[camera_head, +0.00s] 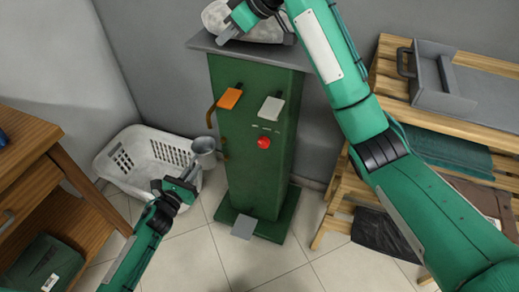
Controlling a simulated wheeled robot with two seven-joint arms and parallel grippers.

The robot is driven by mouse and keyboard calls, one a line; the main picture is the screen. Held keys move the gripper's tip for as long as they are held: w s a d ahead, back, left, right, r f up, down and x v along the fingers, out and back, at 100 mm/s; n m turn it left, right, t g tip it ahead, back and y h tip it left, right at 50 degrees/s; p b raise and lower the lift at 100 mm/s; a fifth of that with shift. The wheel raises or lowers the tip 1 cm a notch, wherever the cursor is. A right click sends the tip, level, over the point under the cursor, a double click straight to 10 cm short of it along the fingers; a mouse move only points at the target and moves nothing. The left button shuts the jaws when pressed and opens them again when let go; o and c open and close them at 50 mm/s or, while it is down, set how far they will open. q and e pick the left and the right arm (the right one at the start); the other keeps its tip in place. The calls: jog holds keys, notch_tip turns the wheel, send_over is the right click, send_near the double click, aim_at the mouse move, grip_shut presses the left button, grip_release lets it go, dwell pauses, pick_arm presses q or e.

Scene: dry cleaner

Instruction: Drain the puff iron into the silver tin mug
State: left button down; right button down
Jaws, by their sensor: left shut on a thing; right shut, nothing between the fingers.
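The puff iron is a green cabinet (258,175) with a grey top plate and a pale padded head (270,28). An orange pedal-like lever (230,98), a pale grey lever (271,108) and a red button (264,142) are on its front. A thin brass pipe (210,114) bends down at its left side. My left gripper (189,173) is shut on the silver tin mug (205,153), which is just below the pipe's end; exact alignment is unclear. My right gripper (229,28) is shut and empty by the padded head, partly overlapping it.
A white laundry basket (140,150) stands on the floor behind my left gripper. A wooden table (28,150) is at the left. Slatted wooden shelves (480,85) with a grey tray and folded cloths stand at the right. The tiled floor in front is clear.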

pick_arm(q)
jog(key=shift+f+v, duration=0.15)
jog(key=shift+v, duration=1.1)
jog(key=shift+f+v, duration=0.1)
jog(key=shift+v, duration=1.15)
jog(key=shift+s, duration=0.1)
